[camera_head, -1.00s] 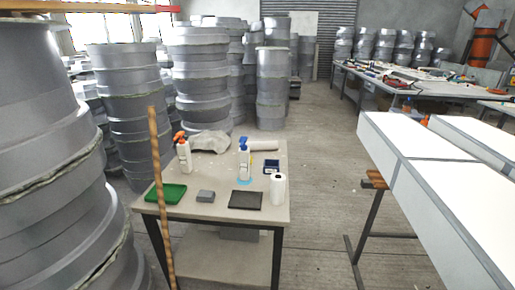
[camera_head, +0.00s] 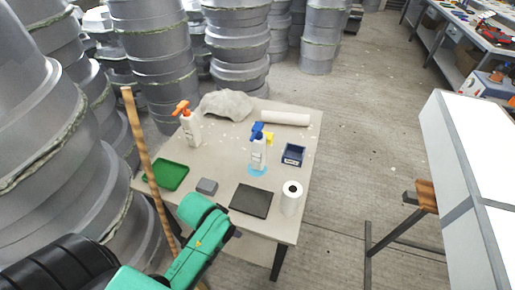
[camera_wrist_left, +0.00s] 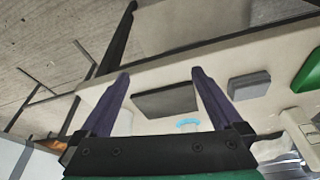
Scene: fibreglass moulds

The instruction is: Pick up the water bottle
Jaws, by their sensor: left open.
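Two white spray bottles stand upright on the small table (camera_head: 222,178). One with a blue trigger (camera_head: 257,150) stands on a light blue patch near the middle; one with an orange trigger (camera_head: 190,126) stands at the back left. The pictures do not show which holds water. My left arm reaches in from the lower left, at the table's front edge, short of both bottles. My left gripper (camera_wrist_left: 160,72) is open in the wrist view, with nothing clearly between its fingers. My right gripper is out of view.
A green tray (camera_head: 167,176), grey block (camera_head: 207,187), black pad (camera_head: 251,201), white roll (camera_head: 291,198) and blue bin (camera_head: 293,155) lie around the bottles. A wooden pole (camera_head: 146,165) rises at the table's left.

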